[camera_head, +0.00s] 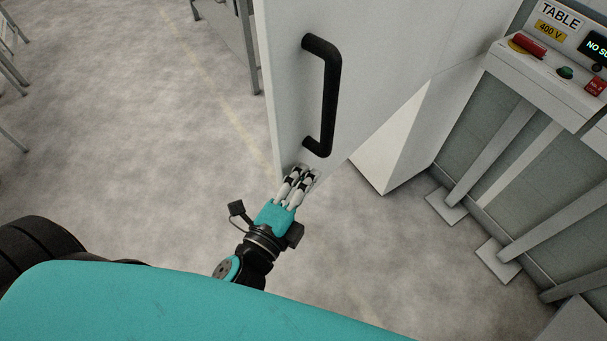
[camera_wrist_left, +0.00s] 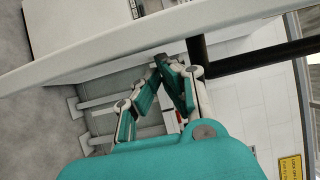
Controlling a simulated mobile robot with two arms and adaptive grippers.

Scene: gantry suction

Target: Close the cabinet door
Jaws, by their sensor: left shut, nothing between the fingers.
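The cabinet door (camera_head: 385,55) is a pale grey panel standing open at the centre of the head view, with a black bar handle (camera_head: 332,95). A white block (camera_head: 400,140), perhaps the cabinet body, shows behind its lower right edge. My left gripper (camera_head: 303,170) is shut and empty at the door's lower left corner, below the handle. I cannot tell whether it touches the door. In the left wrist view its fingertips (camera_wrist_left: 172,62) are together by the door's pale edge (camera_wrist_left: 110,45), left of the black handle (camera_wrist_left: 255,58). My right gripper is out of view.
At the right, a control panel (camera_head: 545,60) with red and green buttons stands above grey slanted legs (camera_head: 540,160). Metal table legs (camera_head: 247,45) stand at the top left of the door. The concrete floor (camera_head: 130,130) on the left is mostly clear.

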